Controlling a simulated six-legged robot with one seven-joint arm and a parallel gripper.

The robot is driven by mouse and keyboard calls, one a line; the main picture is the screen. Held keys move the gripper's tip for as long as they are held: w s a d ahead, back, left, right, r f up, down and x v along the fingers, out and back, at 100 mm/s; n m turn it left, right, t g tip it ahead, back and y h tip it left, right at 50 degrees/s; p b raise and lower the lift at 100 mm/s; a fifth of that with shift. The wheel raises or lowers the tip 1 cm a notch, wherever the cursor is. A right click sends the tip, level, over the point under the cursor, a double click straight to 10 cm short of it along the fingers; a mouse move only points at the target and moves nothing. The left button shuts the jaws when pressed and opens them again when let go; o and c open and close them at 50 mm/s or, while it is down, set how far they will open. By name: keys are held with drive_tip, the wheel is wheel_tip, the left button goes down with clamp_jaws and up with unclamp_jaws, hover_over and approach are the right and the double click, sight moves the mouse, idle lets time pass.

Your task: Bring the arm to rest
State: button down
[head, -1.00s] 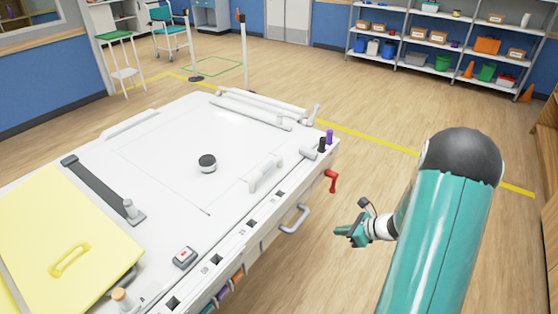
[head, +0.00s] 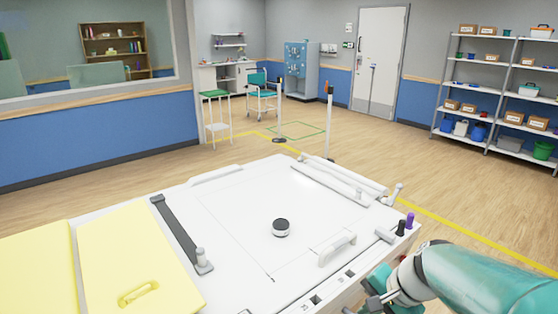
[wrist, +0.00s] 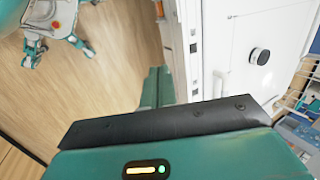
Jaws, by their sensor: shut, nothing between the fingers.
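My arm's teal link (head: 480,280) reaches in from the lower right corner of the head view. My gripper (head: 373,303) shows at the bottom edge, beside the right side of the white table unit (head: 235,205), partly cut off. In the wrist view, my gripper's teal fingers (wrist: 156,87) are shut with nothing held. They appear over the floor beside the white unit's edge. The gripper's teal housing with a small light panel fills the bottom of that view.
A round white knob with a black top (head: 281,228) sits on the unit. A yellow panel (head: 135,265) lies at left. Black and purple pegs (head: 409,220) stand at the near right corner. Open wooden floor (head: 460,215) lies to the right, with shelves (head: 500,95) behind.

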drive_tip(key=s+a+r+n+t+h, duration=0.2)
drive_tip(key=s+r+n+h, duration=0.2)
drive_tip(key=s+r+n, duration=0.4)
drive_tip(key=shift+s+a+n, duration=0.4)
drive_tip(key=shift+s+n, duration=0.5)
drive_tip(key=shift+s, duration=0.35)
drive_tip(key=shift+a, duration=0.15)
